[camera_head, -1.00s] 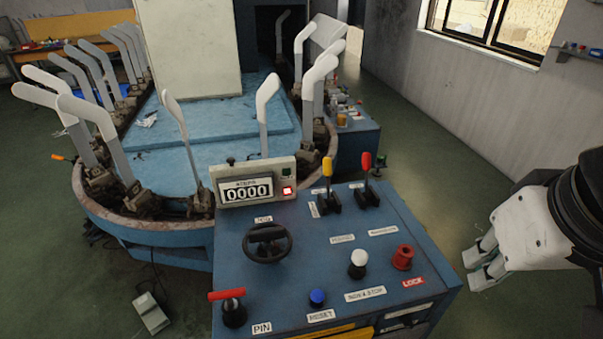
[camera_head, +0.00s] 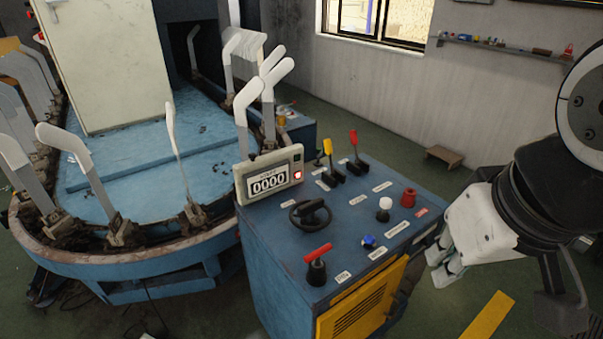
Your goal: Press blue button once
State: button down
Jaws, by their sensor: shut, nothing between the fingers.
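The blue button (camera_head: 368,241) is a small round knob on top of the blue control console (camera_head: 345,228), near its front edge, beside a white label. It stands between the red-handled lever and the white knob. My gripper (camera_head: 440,268) is at the right of the view, white with a black wrist, its fingers shut and empty. It is to the right of the console and apart from the button. Nothing hides the button.
On the console stand a red-handled lever (camera_head: 317,262), a black handwheel (camera_head: 310,213), a white knob (camera_head: 384,208), a red knob (camera_head: 408,197), yellow and red levers, and a counter (camera_head: 268,178) reading 0000. The sock boarding machine (camera_head: 135,258) fills the left. Green floor lies right.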

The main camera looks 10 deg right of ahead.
aim_at(369, 240)
jog(key=k, duration=0.9)
